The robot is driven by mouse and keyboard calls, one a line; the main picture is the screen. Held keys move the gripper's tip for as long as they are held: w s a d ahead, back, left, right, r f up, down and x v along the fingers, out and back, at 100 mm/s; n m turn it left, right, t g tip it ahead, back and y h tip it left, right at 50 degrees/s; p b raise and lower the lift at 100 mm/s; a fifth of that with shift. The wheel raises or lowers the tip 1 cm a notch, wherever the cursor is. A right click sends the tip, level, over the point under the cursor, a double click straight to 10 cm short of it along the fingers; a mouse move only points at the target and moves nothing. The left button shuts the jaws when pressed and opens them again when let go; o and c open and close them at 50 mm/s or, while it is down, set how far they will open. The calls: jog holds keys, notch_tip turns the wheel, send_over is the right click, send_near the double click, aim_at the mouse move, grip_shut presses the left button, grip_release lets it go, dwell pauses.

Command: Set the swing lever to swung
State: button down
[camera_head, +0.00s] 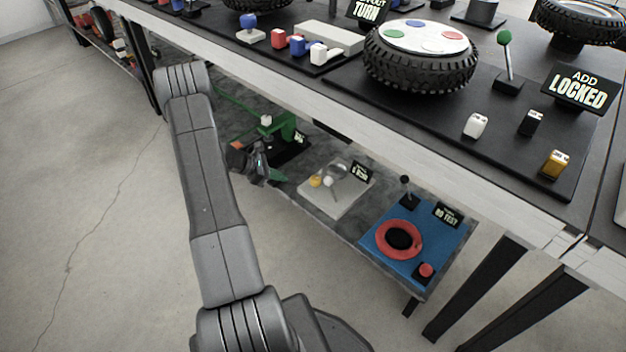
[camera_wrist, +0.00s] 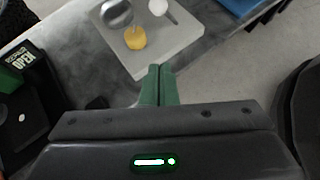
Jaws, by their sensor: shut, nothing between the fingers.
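No part is clearly labelled as the swing lever, so I cannot tell which one it is. On the lower shelf, a pale plate (camera_head: 343,207) carries a yellow knob (camera_head: 315,181), a white ball (camera_head: 328,182) on a stem and a shiny metal dome (camera_head: 339,170). In the wrist view the yellow knob (camera_wrist: 134,38), dome (camera_wrist: 116,13) and white ball (camera_wrist: 158,6) lie ahead of the fingertips. My gripper (camera_head: 277,179) is just left of the plate, empty. Its green fingers are together in the wrist view (camera_wrist: 160,68).
A black board with a green device (camera_head: 286,127) stands behind my gripper. A blue board (camera_head: 436,240) with a red ring and a black-knobbed lever (camera_head: 407,190) lies right. The upper table edge (camera_head: 400,168) overhangs the shelf. Floor at left is clear.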

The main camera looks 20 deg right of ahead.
jog(key=b, duration=0.4)
send_near(331, 189)
jog(key=d+f, duration=0.1)
jog(key=w+f, duration=0.1)
jog(key=shift+w+d+f, duration=0.25)
jog(key=shift+d+f, duration=0.1)
jog(key=shift+f, duration=0.05)
jog(key=shift+d+r, duration=0.15)
jog(key=shift+d, duration=0.25)
